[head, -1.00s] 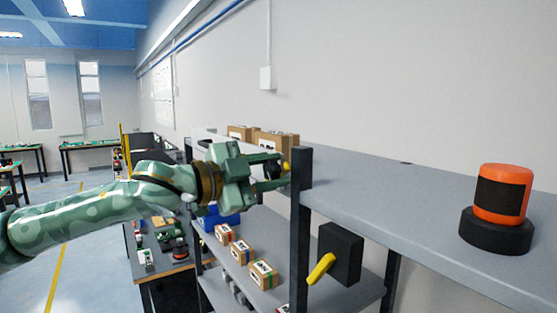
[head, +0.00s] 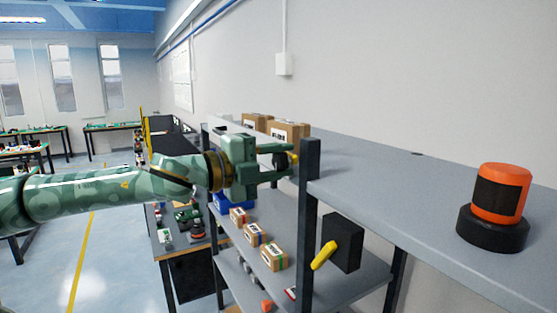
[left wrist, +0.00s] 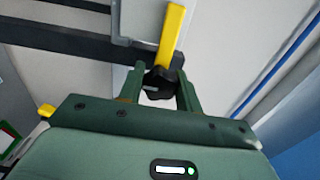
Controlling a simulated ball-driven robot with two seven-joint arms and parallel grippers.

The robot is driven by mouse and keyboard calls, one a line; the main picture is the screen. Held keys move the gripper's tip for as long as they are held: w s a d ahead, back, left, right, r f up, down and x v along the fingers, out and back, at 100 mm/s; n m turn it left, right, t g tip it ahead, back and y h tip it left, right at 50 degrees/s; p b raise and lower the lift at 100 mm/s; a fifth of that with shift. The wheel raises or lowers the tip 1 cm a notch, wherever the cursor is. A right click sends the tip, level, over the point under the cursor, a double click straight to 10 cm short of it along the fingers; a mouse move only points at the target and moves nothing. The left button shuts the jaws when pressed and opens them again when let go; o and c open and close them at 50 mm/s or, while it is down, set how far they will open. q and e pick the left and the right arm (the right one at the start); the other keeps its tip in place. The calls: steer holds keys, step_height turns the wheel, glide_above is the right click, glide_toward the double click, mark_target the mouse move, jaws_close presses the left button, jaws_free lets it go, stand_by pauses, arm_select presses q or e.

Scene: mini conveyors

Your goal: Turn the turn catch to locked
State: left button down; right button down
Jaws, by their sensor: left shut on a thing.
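The turn catch shows in the left wrist view as a black knob (left wrist: 156,84) with a yellow bar (left wrist: 171,36) pointing up and slightly right. My left gripper (left wrist: 160,78) is shut on the black knob, one finger on each side. In the head view my left gripper (head: 286,162) reaches from the left to the dark shelf post (head: 308,190). My right gripper is not in view.
A black box with a yellow lever (head: 325,255) is mounted lower, right of the post. An orange and black beacon (head: 503,195) stands on the grey shelf top (head: 400,190). Cardboard boxes (head: 290,132) stand behind my gripper, and several smaller ones on the shelf below.

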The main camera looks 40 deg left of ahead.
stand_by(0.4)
arm_select(q)
steer(key=c, duration=1)
jaws_free()
steer(key=shift+o, duration=0.2)
steer(key=b+v, duration=0.3)
steer(key=b, duration=0.1)
steer(key=b+v, duration=0.2)
steer(key=shift+s+a+f, duration=0.25)
steer(key=shift+s+f, duration=0.05)
steer(key=shift+f, duration=0.1)
steer(key=b, duration=0.4)
glide_toward(275, 165)
steer(key=v, duration=0.5)
steer(key=shift+s+r, duration=0.3)
